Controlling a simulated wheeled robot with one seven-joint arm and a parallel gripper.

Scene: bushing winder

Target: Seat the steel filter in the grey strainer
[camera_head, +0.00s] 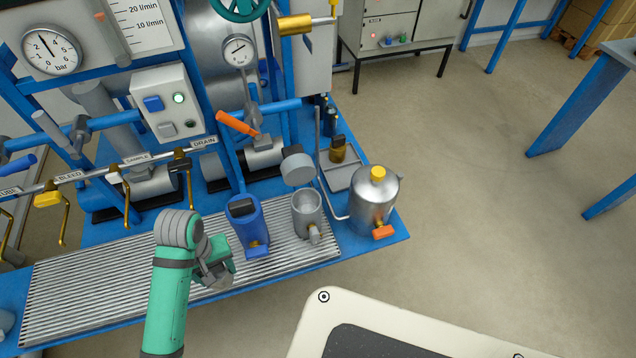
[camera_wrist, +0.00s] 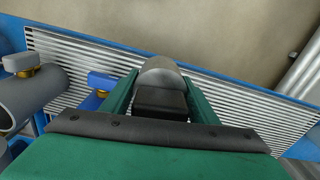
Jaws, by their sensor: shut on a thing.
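The grey strainer (camera_head: 307,212) stands upright at the right end of the grating, its round grey lid (camera_head: 297,168) swung open above and behind it. Its open mouth looks empty. My green gripper (camera_head: 221,270) is left of it, low over the grating's front part. In the wrist view my gripper (camera_wrist: 160,92) is shut on the steel filter (camera_wrist: 161,72), a grey rounded cylinder with a dark block between the fingers. In the head view the filter (camera_head: 223,284) is mostly hidden by the gripper. The grey strainer (camera_wrist: 28,98) lies at the left of the wrist view.
A blue strainer (camera_head: 249,228) stands between my gripper and the grey strainer. A steel tank (camera_head: 372,202) with a yellow cap stands right of the grey one. An orange lever (camera_head: 237,123) juts out behind. The grating (camera_head: 95,290) is clear at left.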

